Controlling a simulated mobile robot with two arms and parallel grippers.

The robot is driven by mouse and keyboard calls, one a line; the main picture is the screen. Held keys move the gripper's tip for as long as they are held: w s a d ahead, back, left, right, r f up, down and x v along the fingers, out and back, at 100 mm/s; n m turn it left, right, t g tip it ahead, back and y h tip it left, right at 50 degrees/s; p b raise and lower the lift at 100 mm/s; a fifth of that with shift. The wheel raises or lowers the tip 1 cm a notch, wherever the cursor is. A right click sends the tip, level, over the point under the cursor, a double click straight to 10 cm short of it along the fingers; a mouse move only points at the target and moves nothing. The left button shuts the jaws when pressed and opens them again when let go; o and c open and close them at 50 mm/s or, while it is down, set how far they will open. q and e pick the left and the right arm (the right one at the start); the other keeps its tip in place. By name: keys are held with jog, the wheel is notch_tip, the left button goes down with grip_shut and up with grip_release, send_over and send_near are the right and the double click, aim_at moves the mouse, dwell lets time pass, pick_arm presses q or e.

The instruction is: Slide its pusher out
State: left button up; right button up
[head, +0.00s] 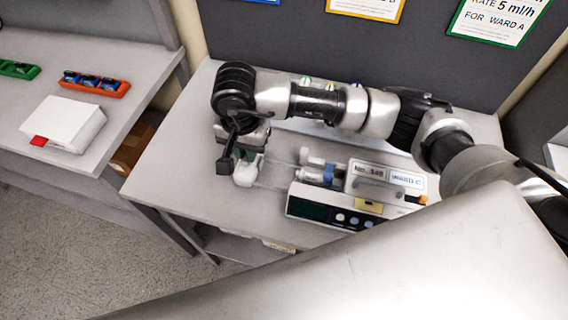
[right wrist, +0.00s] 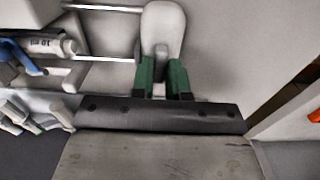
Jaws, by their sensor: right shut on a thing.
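The infusion pump (head: 335,205) lies on the table with a label reading No. 348 and WARD C. Its white pusher (head: 248,172) stands out from the pump's left end on thin metal rods, with a gap between pusher and pump body. A clear syringe with blue parts (head: 318,172) lies on the pump; it shows at the left of the right wrist view (right wrist: 40,45). My right gripper (head: 243,153) is shut on the pusher, which also shows in the right wrist view (right wrist: 163,25), its green fingertips around the pusher's narrow part. My left gripper is not in view.
The table (head: 165,170) is bare left of the pusher. A grey panel with ward cards (head: 365,8) stands behind. On a separate left counter are a white box (head: 65,122), a red tray (head: 95,86) and a green tray (head: 15,70).

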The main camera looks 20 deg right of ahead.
jog(key=shift+w+a+b, duration=0.1)
jog(key=shift+a+b, duration=0.1)
jog(key=shift+b, duration=0.15)
dwell(0.4)
jog(key=o, duration=0.5)
jog(key=shift+o, duration=0.2)
jog(key=shift+r+p, duration=1.2)
jog(key=shift+r, duration=2.3)
